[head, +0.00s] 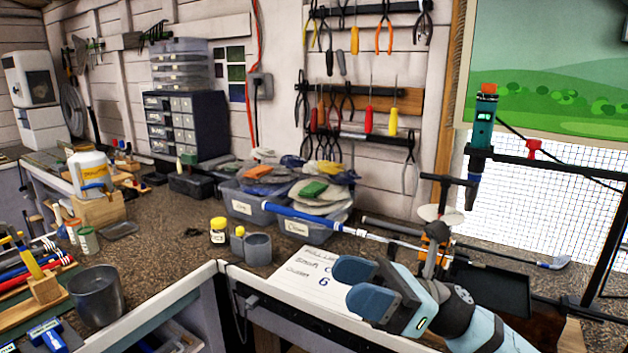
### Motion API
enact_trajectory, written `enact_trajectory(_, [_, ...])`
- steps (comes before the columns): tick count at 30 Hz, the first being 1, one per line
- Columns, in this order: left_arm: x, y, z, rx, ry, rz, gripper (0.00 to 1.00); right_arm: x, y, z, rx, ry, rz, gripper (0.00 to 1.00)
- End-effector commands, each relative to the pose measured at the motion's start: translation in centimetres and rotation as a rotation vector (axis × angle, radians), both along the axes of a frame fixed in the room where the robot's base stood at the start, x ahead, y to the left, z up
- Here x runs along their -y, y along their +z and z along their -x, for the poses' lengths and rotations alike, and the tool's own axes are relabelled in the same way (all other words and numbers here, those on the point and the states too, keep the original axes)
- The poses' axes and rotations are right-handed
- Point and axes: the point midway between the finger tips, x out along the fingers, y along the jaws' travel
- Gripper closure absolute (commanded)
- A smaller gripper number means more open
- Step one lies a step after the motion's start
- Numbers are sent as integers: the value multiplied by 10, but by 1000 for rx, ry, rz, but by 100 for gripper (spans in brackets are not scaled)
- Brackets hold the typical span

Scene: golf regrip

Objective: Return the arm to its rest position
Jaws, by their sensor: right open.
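My right gripper (361,286) reaches in from the lower right, with two blue-grey fingers parted and nothing between them. It hangs over the front of the bench, in front of a white paper (305,273) with handwriting. A golf club with a blue grip (310,218) lies level behind and above the gripper, apart from it. Its shaft (385,239) runs right through a clamp stand (434,246), and a club head (556,263) shows at the far right. My left gripper is not in view.
A grey cup (258,249) and a small yellow-lidded jar (218,230) stand left of the paper. A dark bucket (96,296) stands at the left. Clear bins (245,205) of cloths sit behind. A teal tool (481,130) hangs from a stand at the right.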

Motion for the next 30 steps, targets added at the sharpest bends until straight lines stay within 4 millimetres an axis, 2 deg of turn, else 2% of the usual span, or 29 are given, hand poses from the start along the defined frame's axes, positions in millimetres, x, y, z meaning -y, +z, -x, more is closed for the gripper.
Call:
enact_trajectory(1, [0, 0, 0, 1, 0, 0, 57, 2, -16, -7, -181, -14, -46, 49])
enact_trajectory(5, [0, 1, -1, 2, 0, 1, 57, 14, -59, -29, -645, -37, -169, 49])
enact_trajectory(8, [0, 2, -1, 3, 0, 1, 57, 28, -103, -41, -999, -44, -288, 49])
enact_trajectory(11, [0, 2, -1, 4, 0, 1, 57, 46, -157, -45, -1349, -47, -429, 49])
enact_trajectory(14, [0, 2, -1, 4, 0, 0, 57, 65, -219, -38, -1691, -46, -597, 49])
enact_trajectory(18, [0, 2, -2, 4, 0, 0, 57, 92, -311, -5, -2132, -49, -885, 49])
enact_trajectory(21, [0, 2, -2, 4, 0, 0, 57, 107, -365, 27, -2363, -55, -1090, 49])
enact_trajectory(24, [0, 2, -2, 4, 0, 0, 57, 118, -406, 60, -2532, -66, -1277, 49])
enact_trajectory(29, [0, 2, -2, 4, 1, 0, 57, 132, -456, 114, -2722, -94, -1563, 49])
enact_trajectory(30, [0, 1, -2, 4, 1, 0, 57, 135, -467, 128, 2643, 99, 1565, 49])
